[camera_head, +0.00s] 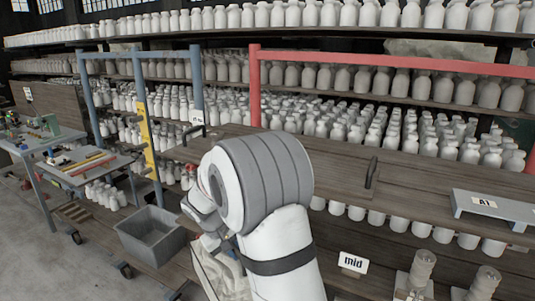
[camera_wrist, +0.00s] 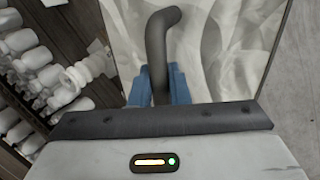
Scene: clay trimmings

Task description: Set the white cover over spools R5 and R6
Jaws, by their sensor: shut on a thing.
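My gripper (camera_wrist: 158,84) is shut on the dark curved handle (camera_wrist: 160,45) of the white cover (camera_wrist: 225,45), with a blue finger on each side of the handle. The cover's face is pale with grey marbling. In the head view the cover (camera_head: 226,275) hangs below my wrist at the bottom centre, partly hidden by my arm. Two pale spool-like pieces (camera_head: 423,268) (camera_head: 486,281) stand at the bottom right, well apart from the cover. I read no R5 or R6 label, so I cannot tell whether these are those spools.
A grey open bin (camera_head: 150,238) stands left of the cover. A grey stand marked A1 (camera_head: 490,207) is on the wooden shelf at right. Racks of white bottles (camera_head: 330,125) fill the back. Grey floor shows at lower left.

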